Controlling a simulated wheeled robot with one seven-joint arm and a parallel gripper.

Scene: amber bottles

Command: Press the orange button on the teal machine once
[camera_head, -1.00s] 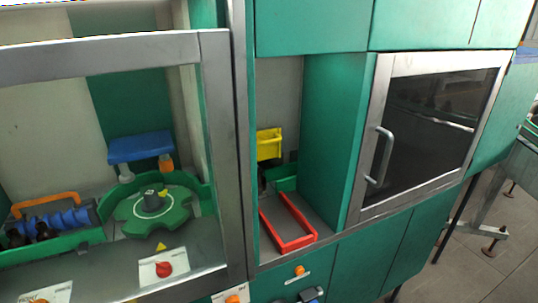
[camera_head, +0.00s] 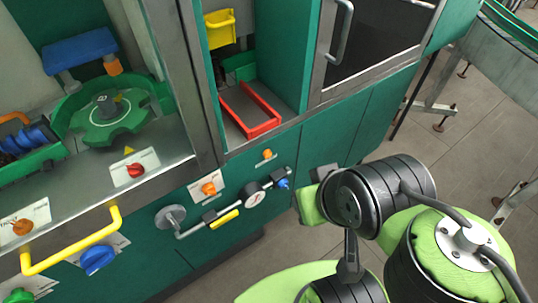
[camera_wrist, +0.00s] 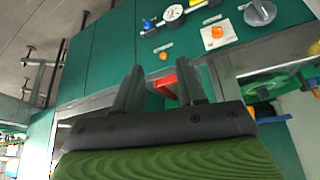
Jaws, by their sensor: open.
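The teal machine (camera_head: 225,245) fills the left and middle of the head view. Its front panel carries an orange button (camera_head: 209,188) on a white plate, also seen in the wrist view (camera_wrist: 217,32). A smaller orange knob (camera_head: 267,154) sits to its upper right. Another orange control (camera_head: 22,227) is on a white plate at the far left. In the wrist view my gripper (camera_wrist: 160,66) is open, with nothing between its fingers, and apart from the orange button. My arm shows at lower right in the head view; the fingertips cannot be made out there.
A red knob (camera_head: 135,170) and a blue knob (camera_head: 97,259) are at left. A red tray frame (camera_head: 250,130) sits in the recess. Open floor lies at right.

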